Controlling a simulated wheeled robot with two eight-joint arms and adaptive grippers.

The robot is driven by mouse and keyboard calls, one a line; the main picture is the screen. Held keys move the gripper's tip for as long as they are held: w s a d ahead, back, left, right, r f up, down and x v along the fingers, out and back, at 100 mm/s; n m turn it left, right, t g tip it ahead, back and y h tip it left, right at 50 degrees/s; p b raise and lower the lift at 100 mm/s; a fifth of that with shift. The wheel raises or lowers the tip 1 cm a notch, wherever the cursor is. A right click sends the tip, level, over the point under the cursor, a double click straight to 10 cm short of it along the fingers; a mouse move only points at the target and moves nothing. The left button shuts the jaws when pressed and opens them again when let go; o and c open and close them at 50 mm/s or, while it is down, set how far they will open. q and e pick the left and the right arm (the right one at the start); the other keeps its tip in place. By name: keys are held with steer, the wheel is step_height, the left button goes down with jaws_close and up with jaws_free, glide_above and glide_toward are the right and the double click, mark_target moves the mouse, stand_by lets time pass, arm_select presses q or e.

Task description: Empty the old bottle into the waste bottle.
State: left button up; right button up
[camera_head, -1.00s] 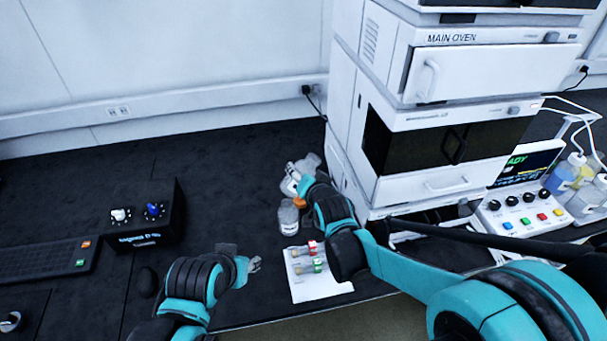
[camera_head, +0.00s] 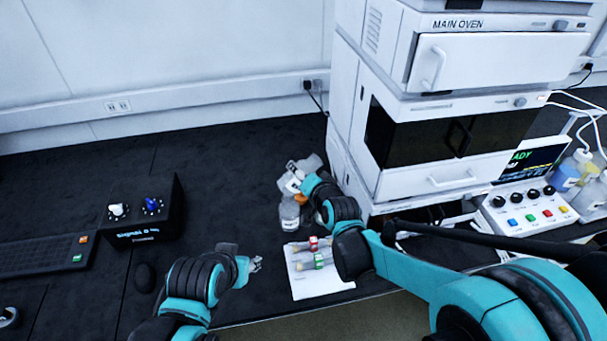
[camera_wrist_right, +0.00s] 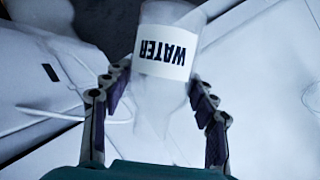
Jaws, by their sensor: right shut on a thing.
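My right gripper (camera_head: 301,182) is shut on a clear bottle with a white WATER label (camera_wrist_right: 165,52). In the right wrist view the label reads upside down, and the bottle sits between the two fingers. In the head view the held bottle (camera_head: 312,164) is tilted and partly hidden by the gripper. A clear bottle with a pale label (camera_head: 289,214) stands upright on the bench just below and left of this gripper. An orange patch shows between them; I cannot tell what it belongs to. My left gripper (camera_head: 255,265) is low over the bench, apart from the bottles; its jaw opening is unclear.
A white sheet (camera_head: 318,283) with small red-capped and green-capped vials lies in front of the bottles. The white oven stack (camera_head: 440,140) stands close on the right. A black knob box (camera_head: 143,212) and a keyboard (camera_head: 45,258) are at left. The back-left bench is clear.

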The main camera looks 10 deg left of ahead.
stand_by(0.4)
steer(key=shift+f+m+y+b, duration=0.2)
steer(key=shift+m+y+b, duration=0.1)
steer(key=shift+a, duration=0.1)
steer(key=shift+r+m+y, duration=0.1)
steer(key=shift+m+y, duration=0.3)
steer(key=shift+m, duration=0.1)
steer(key=shift+a, duration=0.1)
steer(key=shift+m+b, duration=0.3)
steer(key=shift+b, duration=0.2)
